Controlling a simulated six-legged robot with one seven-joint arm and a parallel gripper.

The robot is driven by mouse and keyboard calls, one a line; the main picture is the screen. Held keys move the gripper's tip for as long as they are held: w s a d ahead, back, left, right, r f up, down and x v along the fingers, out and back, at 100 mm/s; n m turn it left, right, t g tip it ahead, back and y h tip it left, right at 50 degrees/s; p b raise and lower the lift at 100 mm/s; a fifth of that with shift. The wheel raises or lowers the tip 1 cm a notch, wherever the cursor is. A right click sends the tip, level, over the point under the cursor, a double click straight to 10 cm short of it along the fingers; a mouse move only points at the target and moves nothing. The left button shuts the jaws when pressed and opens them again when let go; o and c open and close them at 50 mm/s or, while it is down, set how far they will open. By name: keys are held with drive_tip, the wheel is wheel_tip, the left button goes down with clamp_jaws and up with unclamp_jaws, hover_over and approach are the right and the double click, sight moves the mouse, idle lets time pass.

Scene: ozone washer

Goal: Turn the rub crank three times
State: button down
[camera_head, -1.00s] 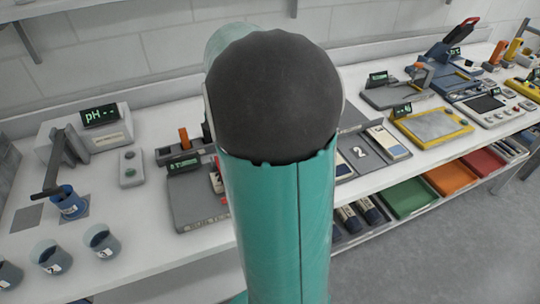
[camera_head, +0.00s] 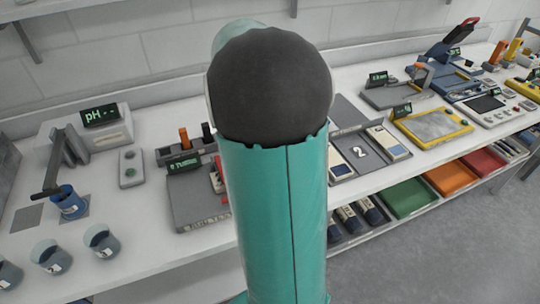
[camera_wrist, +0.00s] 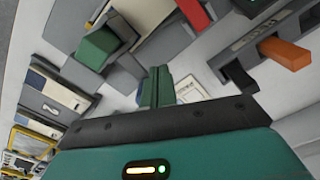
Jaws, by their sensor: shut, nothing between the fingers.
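The grey rub tester (camera_head: 200,205) stands on the bench just left of my arm, with a small dark display (camera_head: 185,164) on it and a red and white part (camera_head: 217,178) at its right side. My arm hides what lies to its right, and I cannot make out the crank for certain in the head view. In the wrist view a green block (camera_wrist: 97,48) sits on a grey part at upper left; I cannot tell if it is the crank's grip. My gripper (camera_wrist: 158,72) has its green fingers together and empty, to the right of that block and apart from it in the picture.
An orange pen (camera_head: 184,137) and a black pen (camera_head: 207,133) stand in a rack behind the tester; the orange pen also shows in the wrist view (camera_wrist: 285,53). A red bar (camera_wrist: 193,12) is near the top there. Blue cups (camera_head: 102,240) stand at front left.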

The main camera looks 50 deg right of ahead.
drive_tip(key=shift+d, duration=0.1)
drive_tip(key=shift+s+d, duration=0.25)
drive_tip(key=shift+d, duration=0.3)
drive_tip(key=shift+s+d, duration=0.25)
drive_tip(key=shift+d, duration=0.25)
drive_tip(key=shift+s, duration=0.1)
drive_tip(key=shift+s+d, duration=0.75)
drive_tip(key=shift+d, duration=0.1)
drive_tip(key=shift+s, duration=0.1)
drive_tip(key=shift+s+d, duration=0.3)
drive_tip(key=shift+s, duration=0.2)
drive_tip(key=shift+s+d, duration=0.25)
drive_tip(key=shift+s, duration=0.2)
drive_tip(key=shift+s, duration=0.1)
